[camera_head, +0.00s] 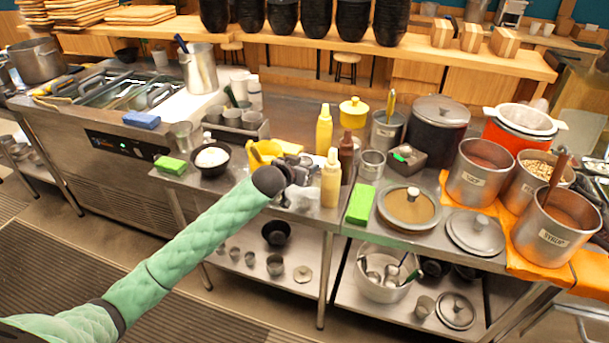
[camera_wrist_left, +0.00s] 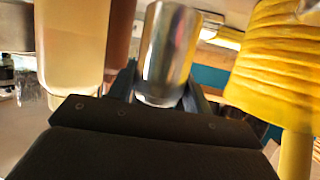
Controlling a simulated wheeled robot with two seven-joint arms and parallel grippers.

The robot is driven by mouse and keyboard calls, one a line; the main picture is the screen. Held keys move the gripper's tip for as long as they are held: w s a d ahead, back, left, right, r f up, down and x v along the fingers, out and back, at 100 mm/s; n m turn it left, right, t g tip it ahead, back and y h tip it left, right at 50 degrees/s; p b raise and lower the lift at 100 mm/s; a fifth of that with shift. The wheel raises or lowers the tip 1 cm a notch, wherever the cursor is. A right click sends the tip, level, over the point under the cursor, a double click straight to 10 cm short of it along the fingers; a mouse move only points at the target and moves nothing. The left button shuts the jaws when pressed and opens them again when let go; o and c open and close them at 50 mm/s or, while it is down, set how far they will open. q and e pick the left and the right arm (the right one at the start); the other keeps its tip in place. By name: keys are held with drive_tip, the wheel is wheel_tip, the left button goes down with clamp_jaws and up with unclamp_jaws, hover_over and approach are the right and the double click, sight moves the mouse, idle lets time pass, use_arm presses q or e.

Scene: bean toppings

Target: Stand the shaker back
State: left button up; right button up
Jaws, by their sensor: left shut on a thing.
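The shaker, a shiny metal cylinder (camera_wrist_left: 167,55), is between the two fingers of my left gripper in the left wrist view. My left gripper (camera_head: 294,178) is shut on it, above the front part of the steel counter in the head view. There the shaker is mostly hidden by the gripper and hard to make out. A pale yellow squeeze bottle (camera_head: 331,180) stands just right of the gripper; it also shows at the left of the left wrist view (camera_wrist_left: 72,45). My right gripper is in neither view.
A brown bottle (camera_head: 346,155) and a yellow bottle (camera_head: 324,127) stand behind. A yellow container (camera_head: 262,152) is left of the gripper, near a black bowl (camera_head: 211,160). A green sponge (camera_head: 360,204) and a lidded pot (camera_head: 409,207) are to the right.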

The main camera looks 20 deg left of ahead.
use_arm(q)
drive_tip(key=shift+a+f, duration=0.1)
drive_tip(key=shift+f, duration=0.5)
drive_tip(key=shift+f+p, duration=0.5)
drive_tip(key=shift+f, duration=1)
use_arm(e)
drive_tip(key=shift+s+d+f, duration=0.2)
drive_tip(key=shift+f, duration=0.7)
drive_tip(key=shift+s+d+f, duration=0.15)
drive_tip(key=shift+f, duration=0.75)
use_arm(q)
drive_tip(key=o, duration=1.1)
drive_tip(key=shift+f, duration=0.1)
drive_tip(key=shift+c, duration=0.2)
